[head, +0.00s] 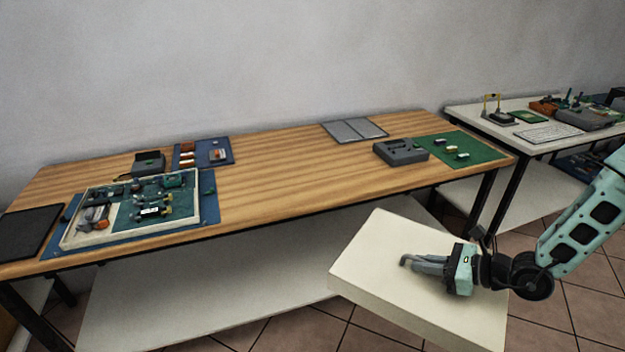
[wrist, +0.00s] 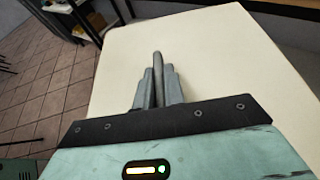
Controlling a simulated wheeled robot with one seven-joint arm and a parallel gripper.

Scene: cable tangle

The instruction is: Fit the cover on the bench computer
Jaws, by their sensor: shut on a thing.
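The bench computer (head: 75,232) is an open, cream-rimmed case on the left of the wooden bench, with a green board and several parts showing inside. The cover (head: 385,245) is a large cream slab in front of the bench, slightly tilted in the head view. It fills much of the wrist view (wrist: 215,60). My gripper (head: 408,261) is over the cover's top, its fingers closed on a narrow grey bar (wrist: 157,62) that looks like the cover's handle. The bar's join to the cover is hidden by the fingers. The cover is well apart from the computer.
A blue mat (head: 208,203) lies under the computer. A black pad (head: 28,232) lies at far left. A grey box (head: 400,151) and green mat (head: 483,150) are at right. The bench middle (head: 290,170) is clear. A white table (head: 465,115) stands at right.

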